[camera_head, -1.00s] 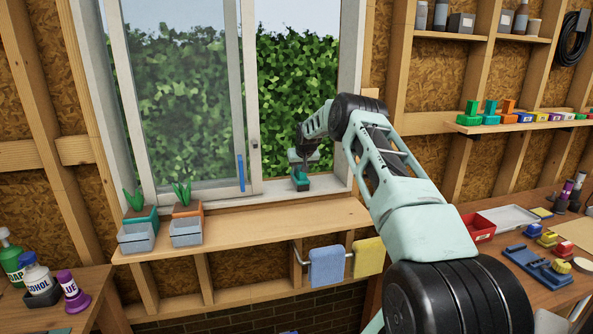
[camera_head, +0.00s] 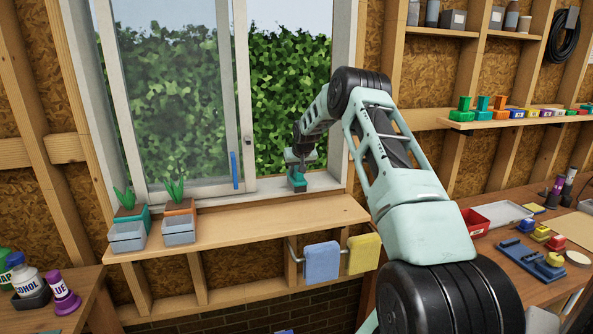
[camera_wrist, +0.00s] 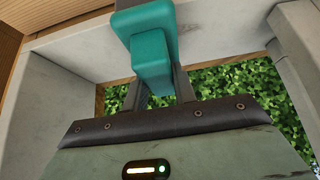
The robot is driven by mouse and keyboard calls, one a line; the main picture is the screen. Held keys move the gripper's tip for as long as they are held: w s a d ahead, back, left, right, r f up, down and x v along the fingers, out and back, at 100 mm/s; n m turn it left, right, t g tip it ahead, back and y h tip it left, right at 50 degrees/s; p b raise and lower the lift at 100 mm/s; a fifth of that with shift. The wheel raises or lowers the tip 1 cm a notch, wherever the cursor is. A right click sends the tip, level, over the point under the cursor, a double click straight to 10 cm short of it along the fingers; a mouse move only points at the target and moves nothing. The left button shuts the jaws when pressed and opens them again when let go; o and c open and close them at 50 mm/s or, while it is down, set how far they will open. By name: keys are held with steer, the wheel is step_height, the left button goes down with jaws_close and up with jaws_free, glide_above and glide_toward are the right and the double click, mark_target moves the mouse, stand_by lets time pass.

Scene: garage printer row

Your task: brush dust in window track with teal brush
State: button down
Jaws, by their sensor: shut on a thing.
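My gripper (camera_head: 299,168) is shut on the teal brush (camera_head: 297,180) at the right part of the window sill. In the wrist view the teal brush (camera_wrist: 152,55) sits between the two dark fingers (camera_wrist: 158,92), its lower end on or just over the pale sill or track surface. I cannot tell if it touches. The window track (camera_head: 262,185) runs along the bottom of the white window frame, below the sliding pane with a blue handle (camera_head: 235,170). No dust can be made out at this size.
A wooden shelf (camera_head: 250,222) runs below the window. Two planters (camera_head: 126,230) stand at its left end. A blue cloth (camera_head: 322,262) and a yellow cloth (camera_head: 363,254) hang from a rail beneath. The right window jamb (camera_head: 345,110) is close to my gripper.

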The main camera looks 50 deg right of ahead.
mark_target(296, 168)
steer(key=shift+r+p, duration=1.25)
steer(key=shift+r, duration=1.75)
steer(key=shift+r+p, duration=0.7)
steer(key=shift+r, duration=0.75)
